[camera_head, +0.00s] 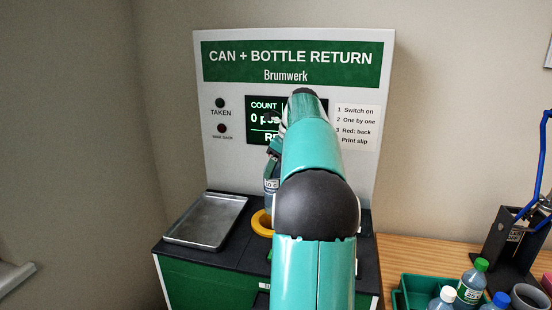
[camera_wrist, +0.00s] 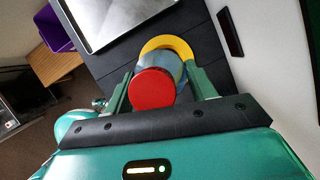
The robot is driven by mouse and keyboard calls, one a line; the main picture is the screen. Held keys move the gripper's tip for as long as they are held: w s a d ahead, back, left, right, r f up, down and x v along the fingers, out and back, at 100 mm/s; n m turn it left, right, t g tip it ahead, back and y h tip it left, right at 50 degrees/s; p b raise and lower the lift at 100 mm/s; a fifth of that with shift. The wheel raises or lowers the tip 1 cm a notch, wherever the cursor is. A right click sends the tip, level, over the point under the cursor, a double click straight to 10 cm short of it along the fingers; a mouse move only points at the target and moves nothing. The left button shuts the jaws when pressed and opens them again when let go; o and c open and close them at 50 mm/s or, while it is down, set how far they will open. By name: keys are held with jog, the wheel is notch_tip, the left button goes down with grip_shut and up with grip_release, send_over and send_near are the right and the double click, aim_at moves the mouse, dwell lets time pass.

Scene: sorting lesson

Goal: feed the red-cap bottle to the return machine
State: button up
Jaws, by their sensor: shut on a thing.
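The red-cap bottle shows its red cap (camera_wrist: 152,88) in the wrist view; its clear bluish body (camera_head: 270,189) shows in the head view, partly behind my arm. My gripper (camera_wrist: 163,84) is shut on it, one green finger on each side. The bottle is about upright over the yellow ring (camera_head: 260,224) on the machine's black top, the ring also showing in the wrist view (camera_wrist: 169,43). Its lower end overlaps the ring; I cannot tell how far it sits inside. The return machine (camera_head: 223,174) has a lit display (camera_head: 264,111) with a count of 0, partly hidden by my arm.
A metal tray (camera_head: 206,220) lies left of the ring. Two dark lamps, TAKEN (camera_head: 220,103) and GIVE BACK (camera_head: 221,128), sit on the panel. At right, a wooden table (camera_head: 400,250) bears a green crate (camera_head: 408,299), several bottles, a grey cup (camera_head: 529,298) and a black stand.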

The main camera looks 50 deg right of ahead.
jog(key=shift+f, duration=4.65)
jog(key=o, duration=1)
jog(key=shift+o, duration=0.2)
